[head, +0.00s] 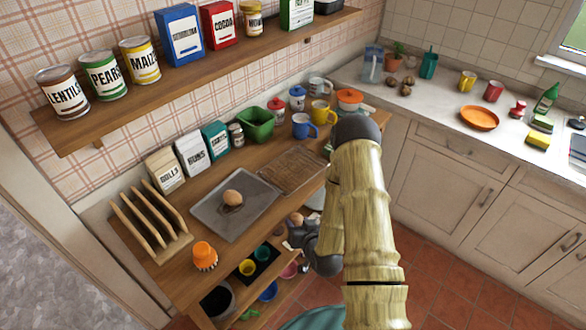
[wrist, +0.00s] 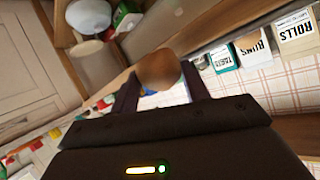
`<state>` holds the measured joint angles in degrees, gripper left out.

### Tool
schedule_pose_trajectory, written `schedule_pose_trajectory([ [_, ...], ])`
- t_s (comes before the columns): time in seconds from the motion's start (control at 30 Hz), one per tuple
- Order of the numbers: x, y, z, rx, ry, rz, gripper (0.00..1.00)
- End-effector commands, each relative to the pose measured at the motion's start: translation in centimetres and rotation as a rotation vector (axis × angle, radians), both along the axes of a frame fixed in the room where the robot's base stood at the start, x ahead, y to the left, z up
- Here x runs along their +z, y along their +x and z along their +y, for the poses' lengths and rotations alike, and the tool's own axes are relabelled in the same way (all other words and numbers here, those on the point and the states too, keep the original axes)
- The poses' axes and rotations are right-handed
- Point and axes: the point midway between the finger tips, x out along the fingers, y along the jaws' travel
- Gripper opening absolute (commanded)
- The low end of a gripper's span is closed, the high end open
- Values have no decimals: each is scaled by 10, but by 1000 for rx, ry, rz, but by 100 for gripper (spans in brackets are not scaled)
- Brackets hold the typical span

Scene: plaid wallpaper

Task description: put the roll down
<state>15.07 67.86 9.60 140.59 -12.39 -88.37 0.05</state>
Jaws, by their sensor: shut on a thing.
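A brown roll (wrist: 158,68) is held between the two dark fingers of my gripper (wrist: 160,88) in the wrist view. In the head view my gripper (head: 294,238) is at the front edge of the wooden counter, partly hidden by my arm. The held roll shows there as a small tan shape (head: 296,217), too small to make out well. Another roll-like brown thing (head: 232,197) lies on the grey tray (head: 212,216), left of my gripper.
Mugs, a green bin (head: 257,123) and boxes line the back. A lower shelf holds cups and bowls.

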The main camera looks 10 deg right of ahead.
Motion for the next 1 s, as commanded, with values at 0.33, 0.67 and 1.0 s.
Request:
schedule_pose_trajectory([
  [0.33,77,17,-3,219,-9,-8,23],
  [0.67,161,36,-5,477,-10,-6,23],
  [1.0,205,45,-4,619,-6,-3,23],
])
